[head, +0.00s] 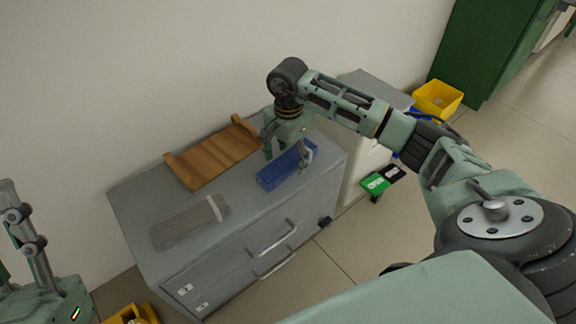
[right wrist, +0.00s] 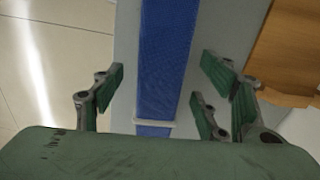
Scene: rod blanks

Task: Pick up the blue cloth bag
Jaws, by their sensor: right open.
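The blue cloth bag (head: 283,169) is a long, narrow bundle lying on the right part of the grey cabinet top. In the right wrist view the bag (right wrist: 166,60) runs up the middle, with a pale band (right wrist: 155,123) across its near end. My right gripper (head: 287,150) is open directly over the bag, pointing down. In the right wrist view its fingers (right wrist: 160,95) stand on both sides of the bag, apart from it. My left gripper is not visible; only part of my left arm shows at the lower left.
A grey bundle with a pale band (head: 188,224) lies on the left of the cabinet top (head: 240,212). A wooden tray (head: 212,158) lies behind, near the wall. A yellow bin (head: 437,99) stands on the floor at the right. The cabinet's front middle is clear.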

